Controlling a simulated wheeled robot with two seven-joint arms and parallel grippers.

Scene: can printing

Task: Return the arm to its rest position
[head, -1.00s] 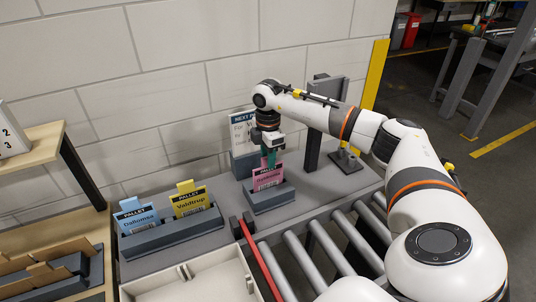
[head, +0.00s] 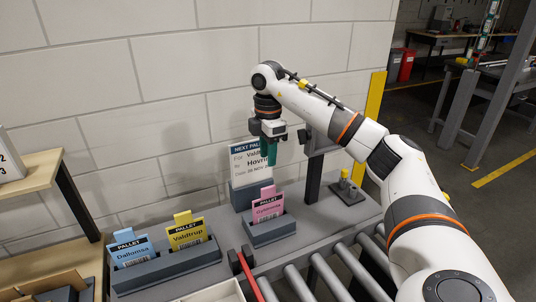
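My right arm (head: 400,185) reaches in from the right and its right gripper (head: 272,160) points down in front of the white "Next pallet" sign (head: 243,165). Its green fingers overlap in this view, so I cannot tell whether they are open or shut. Nothing shows held between them. The pink pallet card (head: 267,207) stands upright in its grey holder (head: 270,232), below the fingers and apart from them. My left gripper is not in view.
A blue card (head: 130,250) and a yellow card (head: 186,235) stand in a longer grey holder (head: 168,262) on the left. Conveyor rollers (head: 327,277) and a red bar (head: 253,277) lie in front. A block wall is behind.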

